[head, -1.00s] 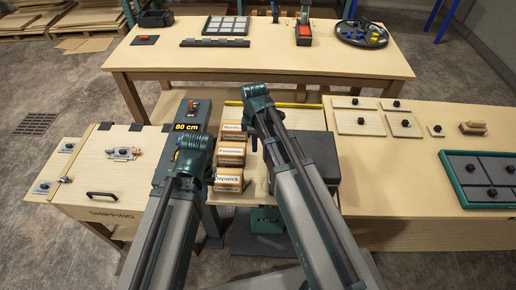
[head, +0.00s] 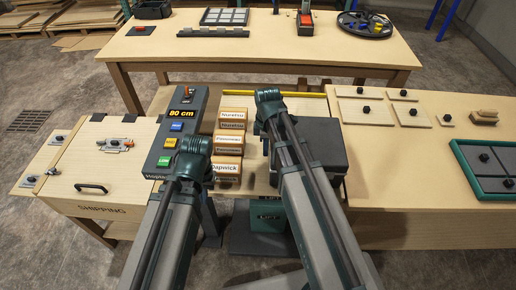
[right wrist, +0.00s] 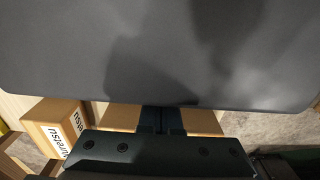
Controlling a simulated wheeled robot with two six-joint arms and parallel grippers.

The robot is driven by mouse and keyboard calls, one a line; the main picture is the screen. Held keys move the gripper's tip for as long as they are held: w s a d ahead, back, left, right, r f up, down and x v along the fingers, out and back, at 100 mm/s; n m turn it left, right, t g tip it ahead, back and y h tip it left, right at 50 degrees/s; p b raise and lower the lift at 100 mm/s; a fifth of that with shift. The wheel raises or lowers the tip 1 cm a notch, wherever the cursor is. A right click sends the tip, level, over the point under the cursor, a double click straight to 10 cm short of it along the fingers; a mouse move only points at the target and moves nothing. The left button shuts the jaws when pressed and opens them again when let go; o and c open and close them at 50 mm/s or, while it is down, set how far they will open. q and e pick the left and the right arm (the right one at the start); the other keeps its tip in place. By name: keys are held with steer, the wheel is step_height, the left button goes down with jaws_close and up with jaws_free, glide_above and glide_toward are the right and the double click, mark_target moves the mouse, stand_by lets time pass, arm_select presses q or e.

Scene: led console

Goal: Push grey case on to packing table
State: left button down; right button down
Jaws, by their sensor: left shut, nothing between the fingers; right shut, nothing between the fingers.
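The grey case (head: 325,142) is a dark, flat box on the middle lift platform (head: 257,168). It shows to the right of my right gripper and partly behind my right arm. My right gripper (head: 267,96) is shut and empty; in the right wrist view its fingers (right wrist: 160,120) end at the edge of the case (right wrist: 160,50), and I cannot tell if they touch. My left gripper (head: 194,145) is shut and empty, over the button panel's lower right. A wooden table (head: 400,160) lies right of the case and another (head: 260,54) farther back; I cannot tell which is the packing table.
Labelled boxes (head: 229,142) stand left of the case. A button panel (head: 180,115) reads 80 cm. A yellow strip (head: 308,94) lies at the platform's back. Knobbed plates (head: 365,110) and a green-framed tray (head: 480,190) are on the right table.

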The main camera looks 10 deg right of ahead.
steer(key=shift+d, duration=0.15)
steer(key=s+d, duration=0.3)
steer(key=d, duration=0.8)
steer(key=s+d, duration=0.3)
steer(key=d, duration=0.8)
steer(key=s+d, duration=0.3)
steer(key=d, duration=0.8)
steer(key=shift+s+d, duration=0.3)
steer(key=shift+s, duration=0.1)
steer(key=shift+a, duration=0.1)
